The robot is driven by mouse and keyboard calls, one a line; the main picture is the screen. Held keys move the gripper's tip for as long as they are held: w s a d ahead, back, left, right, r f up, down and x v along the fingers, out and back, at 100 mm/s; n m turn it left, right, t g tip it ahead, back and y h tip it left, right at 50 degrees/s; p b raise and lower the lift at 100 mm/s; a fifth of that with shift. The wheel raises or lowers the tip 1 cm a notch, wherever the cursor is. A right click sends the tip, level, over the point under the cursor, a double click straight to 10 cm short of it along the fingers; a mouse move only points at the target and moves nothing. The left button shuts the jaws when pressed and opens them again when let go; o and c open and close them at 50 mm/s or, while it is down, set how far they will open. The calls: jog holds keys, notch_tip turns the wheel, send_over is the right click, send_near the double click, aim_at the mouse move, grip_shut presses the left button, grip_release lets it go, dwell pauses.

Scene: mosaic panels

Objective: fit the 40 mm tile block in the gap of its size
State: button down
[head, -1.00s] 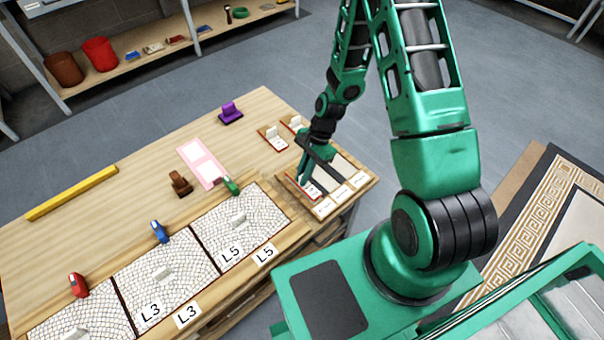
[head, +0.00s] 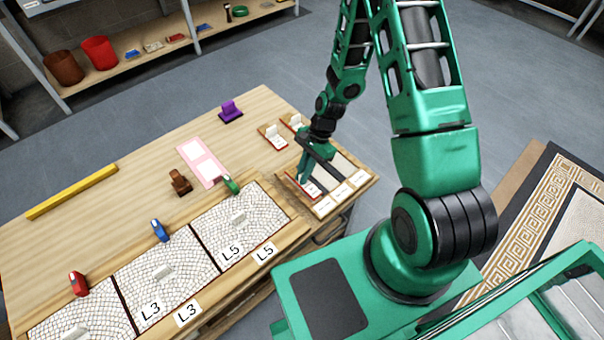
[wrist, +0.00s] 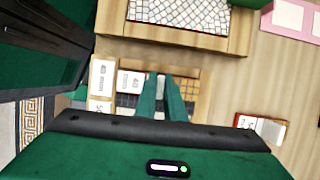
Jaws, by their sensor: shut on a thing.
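My gripper (head: 304,179) reaches down over the left part of the wooden tray (head: 364,186).

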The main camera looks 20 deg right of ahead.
jog(key=shift+f, duration=0.8)
dwell(0.5)
jog(key=c, duration=1.8)
grip_release()
jog(key=shift+o, duration=0.2)
jog(key=shift+r, duration=0.1)
jog(key=v, duration=1)
jog(key=shift+r, duration=0.2)
jog(key=shift+w+d, duration=0.1)
jog(key=shift+d, duration=0.05)
